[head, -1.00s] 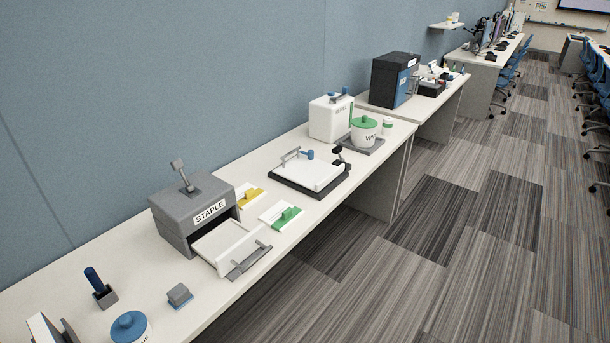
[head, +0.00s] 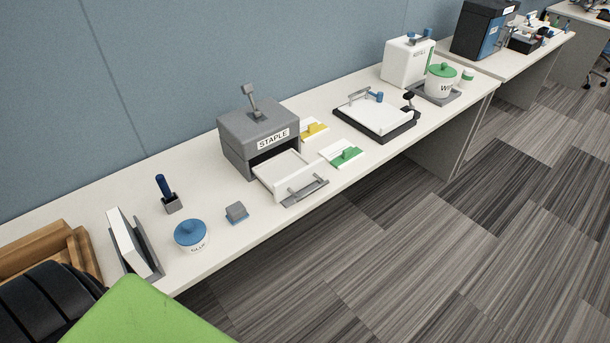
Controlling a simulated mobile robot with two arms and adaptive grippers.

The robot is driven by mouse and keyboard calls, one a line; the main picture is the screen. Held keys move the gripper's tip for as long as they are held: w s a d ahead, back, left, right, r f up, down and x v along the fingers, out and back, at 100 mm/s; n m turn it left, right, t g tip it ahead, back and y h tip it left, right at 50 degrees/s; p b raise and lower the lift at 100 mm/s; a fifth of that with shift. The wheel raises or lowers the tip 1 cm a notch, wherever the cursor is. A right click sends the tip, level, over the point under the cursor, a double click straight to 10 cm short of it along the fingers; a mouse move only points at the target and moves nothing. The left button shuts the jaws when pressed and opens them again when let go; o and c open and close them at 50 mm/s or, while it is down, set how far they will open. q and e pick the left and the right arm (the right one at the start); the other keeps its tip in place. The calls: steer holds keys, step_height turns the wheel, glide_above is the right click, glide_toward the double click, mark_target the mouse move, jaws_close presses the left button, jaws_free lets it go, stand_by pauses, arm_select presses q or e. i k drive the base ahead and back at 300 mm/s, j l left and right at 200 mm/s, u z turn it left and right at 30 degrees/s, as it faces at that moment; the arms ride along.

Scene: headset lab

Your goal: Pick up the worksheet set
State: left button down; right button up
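No item is labelled as the worksheet set. A white sheet stack or booklet (head: 127,240) stands tilted in a grey holder (head: 152,250) at the left of the bench. A white slab or paper stack lies on a black tray (head: 405,131) with a grey bar and blue knob, farther right. I cannot tell which of these is the worksheet set. Neither gripper is in view.
A wooden tray (head: 38,246) sits at far left. Open carpet (head: 400,260) lies right of the bench.

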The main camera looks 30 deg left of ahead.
mark_target(311, 128)
steer(key=i+l+z, duration=0.2)
steer(key=i, duration=0.4)
steer(key=i+l+z, duration=0.15)
steer(key=i, duration=0.5)
steer(key=i+l+z, duration=0.2)
steer(key=i, duration=0.45)
steer(key=i+u, duration=0.2)
steer(key=i, duration=0.55)
steer(key=i+l+u, duration=0.2)
steer(key=i, duration=0.5)
steer(key=i+u, duration=0.2)
steer(key=u, duration=0.25)
steer(key=i+u, duration=0.2)
steer(key=u, duration=0.2)
steer(key=i+l+u, duration=0.15)
steer(key=u, duration=0.3)
steer(key=i+l+u, duration=0.15)
steer(key=u, duration=0.3)
steer(key=l, duration=0.1)
